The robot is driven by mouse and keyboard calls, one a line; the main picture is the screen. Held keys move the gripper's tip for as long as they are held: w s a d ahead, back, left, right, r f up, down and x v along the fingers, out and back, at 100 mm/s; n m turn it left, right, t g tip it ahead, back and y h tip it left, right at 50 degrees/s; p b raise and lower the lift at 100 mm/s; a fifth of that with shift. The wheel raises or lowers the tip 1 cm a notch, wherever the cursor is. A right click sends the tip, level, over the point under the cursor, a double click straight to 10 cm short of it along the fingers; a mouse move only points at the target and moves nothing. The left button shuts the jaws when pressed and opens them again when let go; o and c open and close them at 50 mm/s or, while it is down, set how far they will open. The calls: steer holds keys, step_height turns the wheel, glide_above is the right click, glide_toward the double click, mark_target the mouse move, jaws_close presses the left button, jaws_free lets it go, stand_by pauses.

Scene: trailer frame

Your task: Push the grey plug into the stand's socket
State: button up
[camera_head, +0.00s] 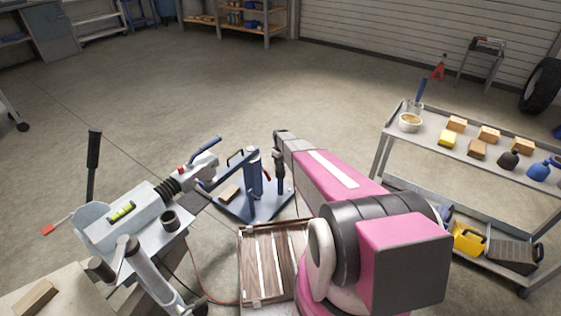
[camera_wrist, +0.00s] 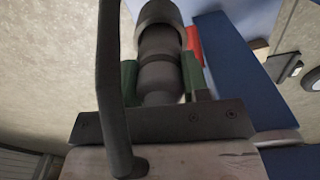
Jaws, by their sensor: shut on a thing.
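My gripper (camera_head: 279,166) is at the end of my pink arm, beside the blue stand (camera_head: 254,172), and points down. In the wrist view a grey, ringed, cylindrical plug (camera_wrist: 160,62) sits between two green pieces, and my gripper is shut on it. A dark curved cable or bar (camera_wrist: 109,90) runs down the left of the plug. The plug's far end and the socket cannot be made out, so I cannot tell whether they touch.
A grey trailer coupling (camera_head: 140,215) with a black lever stands left of the stand. A slatted wooden tray (camera_head: 240,262) lies in front. A loaded cart (camera_head: 480,155) stands at the right. The floor behind the stand is clear.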

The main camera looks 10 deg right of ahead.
steer(key=o, duration=1.3)
steer(key=shift+f, duration=0.1)
steer(key=shift+c, duration=0.2)
step_height(320, 180, up, 11)
steer(key=shift+f, duration=0.1)
